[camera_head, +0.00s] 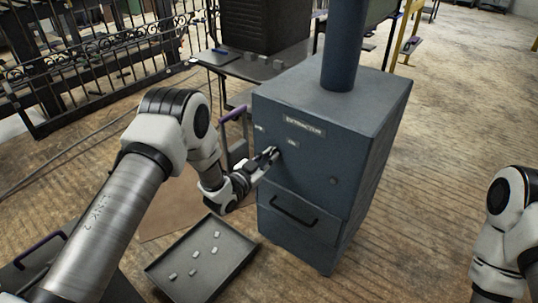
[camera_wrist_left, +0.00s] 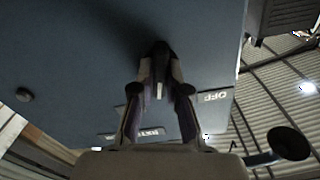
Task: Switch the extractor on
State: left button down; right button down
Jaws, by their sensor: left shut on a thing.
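The extractor (camera_head: 350,125) is a blue-grey metal cabinet with a pipe on top and a nameplate (camera_head: 305,127) on its front. My left gripper (camera_head: 274,154) is at the upper left of that front. In the left wrist view its fingers (camera_wrist_left: 160,75) are shut on a dark switch knob (camera_wrist_left: 160,48), mostly hidden between them. A pale mark shows between the fingers. A label reading OFF (camera_wrist_left: 211,97) is beside the knob. My right gripper is out of view.
A dark tray (camera_head: 238,272) with several small pale pieces lies on the floor below my left arm. The cabinet has a drawer handle (camera_head: 294,212) and a round dark knob (camera_head: 333,180). A low table (camera_head: 240,68) stands behind. The floor to the right is clear.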

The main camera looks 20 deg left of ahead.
pick_arm(q)
jog(key=m, duration=0.4)
jog(key=shift+m+p, duration=0.3)
jog(key=shift+m, duration=0.1)
dwell(0.4)
jog(key=c, duration=1.2)
grip_release()
jog(key=shift+d, duration=0.1)
jog(key=shift+s, duration=0.1)
jog(key=v, duration=1.1)
jog(key=shift+s, duration=0.4)
jog(key=shift+a, duration=0.2)
